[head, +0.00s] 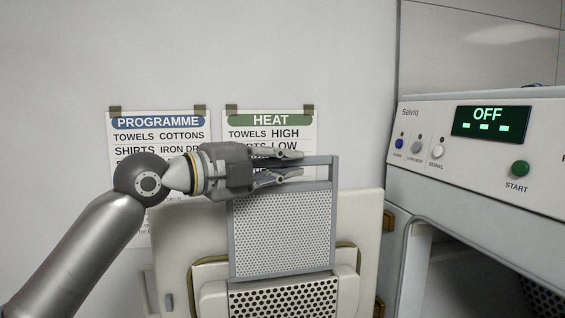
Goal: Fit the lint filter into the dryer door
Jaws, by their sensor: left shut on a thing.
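The lint filter (282,235) is a grey framed panel with a fine mesh and an open handle frame at its top. It stands upright in front of the open dryer door (367,225). My left gripper (296,163) comes in from the left and is shut on the filter's handle part, one finger above the other. The filter's lower edge is just above the perforated housing (290,301) on the door's inner face. I cannot tell whether that edge is inside the slot there. My right gripper is not in view.
The dryer front (480,150) is at the right, with a display reading OFF, a green start button (519,167) and several small knobs. Its dark drum opening (465,285) is below. Two paper signs (270,133) are on the wall behind. Wall space above is clear.

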